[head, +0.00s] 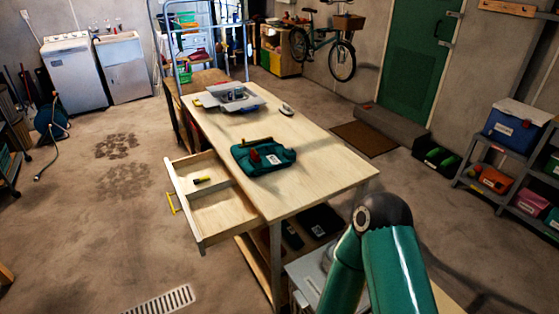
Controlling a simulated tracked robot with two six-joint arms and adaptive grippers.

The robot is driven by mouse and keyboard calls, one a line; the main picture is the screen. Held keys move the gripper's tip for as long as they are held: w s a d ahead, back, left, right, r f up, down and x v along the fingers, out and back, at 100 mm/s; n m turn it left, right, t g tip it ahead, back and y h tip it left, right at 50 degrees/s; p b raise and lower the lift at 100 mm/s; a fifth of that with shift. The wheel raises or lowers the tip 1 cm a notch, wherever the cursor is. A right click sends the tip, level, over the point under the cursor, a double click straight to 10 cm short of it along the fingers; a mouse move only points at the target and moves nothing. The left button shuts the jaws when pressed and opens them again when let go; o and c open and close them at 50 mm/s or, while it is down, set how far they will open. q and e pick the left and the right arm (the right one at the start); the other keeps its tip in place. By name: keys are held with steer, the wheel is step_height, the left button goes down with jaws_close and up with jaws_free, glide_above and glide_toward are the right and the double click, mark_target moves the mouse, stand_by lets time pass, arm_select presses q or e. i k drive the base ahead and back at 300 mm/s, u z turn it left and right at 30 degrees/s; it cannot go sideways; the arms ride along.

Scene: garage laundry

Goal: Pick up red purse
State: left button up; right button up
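I cannot pick out a red purse for certain. A small orange-red bag-like item (495,180) sits on the shelf unit at the right; it is too small to tell if it is a purse. A small red object (255,157) shows on a teal case-like item (265,158) on the workbench. Another red item (197,53) lies on the rack at the back. Neither gripper shows; only a teal part of my arm is in view at the lower right.
The wooden workbench (318,171) has an open drawer (225,207) at its left with a yellow-and-black tool (202,180) inside. A grey tray (232,97) stands at its far end. A low black bin (436,157) stands near the shelves (466,178). Floor at the left is mostly clear.

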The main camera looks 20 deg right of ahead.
mark_target(255, 157)
steer(key=u, duration=0.15)
steer(key=i, duration=0.85)
